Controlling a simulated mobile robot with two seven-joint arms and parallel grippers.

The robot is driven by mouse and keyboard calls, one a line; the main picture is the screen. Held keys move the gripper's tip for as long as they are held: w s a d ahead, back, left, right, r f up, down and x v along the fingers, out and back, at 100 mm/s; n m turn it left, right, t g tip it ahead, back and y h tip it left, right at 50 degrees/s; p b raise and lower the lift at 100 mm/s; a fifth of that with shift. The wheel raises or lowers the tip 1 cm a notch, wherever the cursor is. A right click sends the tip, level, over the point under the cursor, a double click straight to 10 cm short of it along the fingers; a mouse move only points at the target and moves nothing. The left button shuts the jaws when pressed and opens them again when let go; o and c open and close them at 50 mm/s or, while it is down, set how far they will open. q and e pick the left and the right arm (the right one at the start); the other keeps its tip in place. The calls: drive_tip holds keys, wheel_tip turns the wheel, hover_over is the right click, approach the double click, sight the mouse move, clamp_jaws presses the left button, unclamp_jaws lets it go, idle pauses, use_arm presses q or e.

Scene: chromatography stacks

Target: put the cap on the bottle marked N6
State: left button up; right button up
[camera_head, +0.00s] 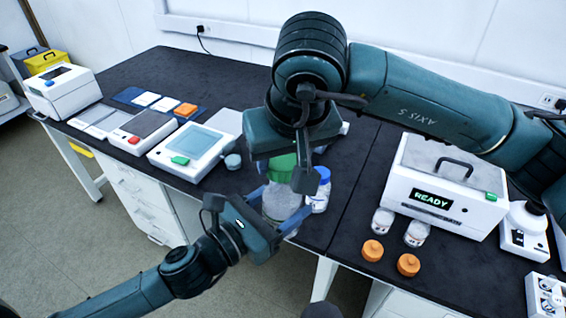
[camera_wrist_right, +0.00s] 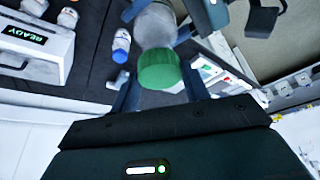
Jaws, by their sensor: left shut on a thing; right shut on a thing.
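A large clear bottle (camera_head: 279,203) stands upright near the front edge of the bench. My left gripper (camera_head: 276,208) is shut around its body from the front left. A green cap (camera_head: 283,167) sits at the top of the bottle, and my right gripper (camera_head: 290,178) is shut on it from above. In the right wrist view the green cap (camera_wrist_right: 160,70) lies between the right fingers (camera_wrist_right: 160,88), in line with the bottle (camera_wrist_right: 154,28). I cannot tell whether the cap is seated or just touching. No N6 marking is readable; the grippers cover part of the bottle.
A blue-capped bottle (camera_head: 319,192) stands close right of the held bottle. A white READY box (camera_head: 445,185) is farther right, with two small jars (camera_head: 383,221) and two orange caps (camera_head: 372,250) before it. White instruments (camera_head: 190,150) stand to the left.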

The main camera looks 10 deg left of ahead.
drive_tip(key=shift+f, duration=0.9)
drive_tip(key=shift+f, duration=0.55)
